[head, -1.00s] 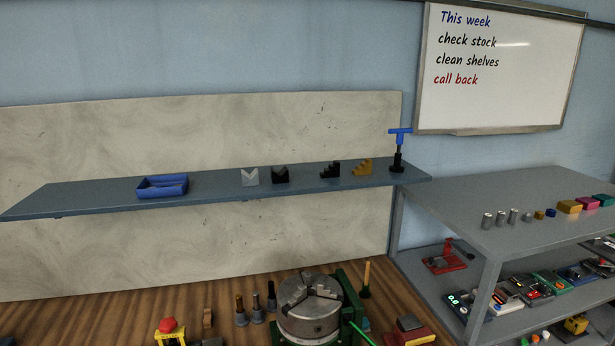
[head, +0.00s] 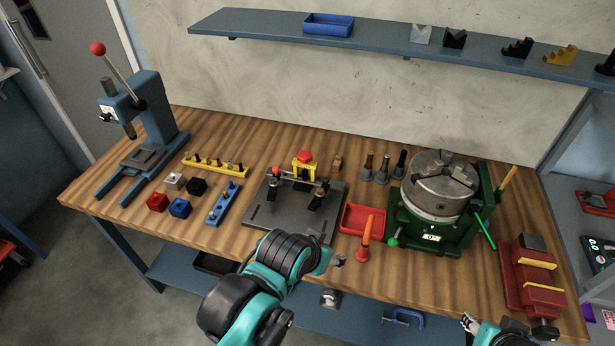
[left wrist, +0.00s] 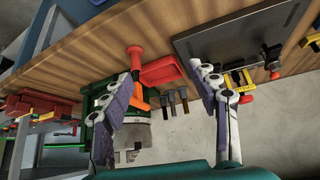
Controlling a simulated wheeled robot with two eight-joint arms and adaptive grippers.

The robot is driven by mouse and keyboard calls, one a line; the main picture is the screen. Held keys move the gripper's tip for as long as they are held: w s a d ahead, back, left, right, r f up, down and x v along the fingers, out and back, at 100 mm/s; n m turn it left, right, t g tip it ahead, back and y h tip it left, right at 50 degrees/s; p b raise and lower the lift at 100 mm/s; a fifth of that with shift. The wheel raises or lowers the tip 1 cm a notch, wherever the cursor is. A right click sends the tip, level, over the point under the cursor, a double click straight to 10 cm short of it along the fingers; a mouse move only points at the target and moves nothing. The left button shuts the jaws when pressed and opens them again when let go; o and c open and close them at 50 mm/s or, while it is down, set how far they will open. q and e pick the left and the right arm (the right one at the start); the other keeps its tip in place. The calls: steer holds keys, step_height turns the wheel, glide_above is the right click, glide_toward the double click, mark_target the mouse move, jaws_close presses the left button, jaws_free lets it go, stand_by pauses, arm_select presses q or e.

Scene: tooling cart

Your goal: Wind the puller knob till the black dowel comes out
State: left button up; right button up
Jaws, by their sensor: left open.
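The yellow puller (head: 304,168) stands at the back of the dark fixture plate (head: 262,214), with a red knob (head: 305,155) on top. In the left wrist view the yellow puller (left wrist: 240,78) and its knob (left wrist: 246,98) show partly beside one finger. I cannot pick out the black dowel; dark clamp parts crowd the plate. My left gripper (head: 338,262) hovers near the bench's front edge, right of the plate's front; its fingers (left wrist: 165,80) are spread and empty in the wrist view. My right gripper (head: 469,322) shows only at the bottom edge, too small to read.
A red tray (head: 363,218) and an orange-handled tool (head: 364,240) stand right of the plate. The green-based chuck (head: 438,190) is further right, a red vise (head: 530,275) at the corner. Left are coloured blocks (head: 180,207) and a blue press (head: 150,115).

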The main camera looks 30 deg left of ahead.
arm_select(q)
steer(key=w+a+r+n+g+p, duration=0.2)
steer(key=w+a+r+p, duration=0.15)
steer(key=w+r, duration=0.35)
steer(key=w+a+r+n+g+p, duration=0.25)
steer(key=w+a+r, duration=0.25)
steer(key=w, duration=0.4)
steer(key=n+g+p, duration=0.3)
steer(key=n+p, duration=0.2)
glide_toward(305, 154)
steer(key=shift+s+d+f+m+t, duration=0.1)
steer(key=shift+s+d+m+t, duration=0.1)
steer(key=shift+s+m+t, duration=0.05)
steer(key=shift+w+a+f, duration=0.1)
steer(key=shift+a+f, duration=0.1)
steer(key=shift+f, duration=0.05)
steer(key=shift+f+b, duration=0.3)
step_height(305, 154, down, 7)
steer(key=shift+f+b, duration=0.1)
steer(key=shift+b, duration=0.55)
steer(key=shift+c, duration=0.4)
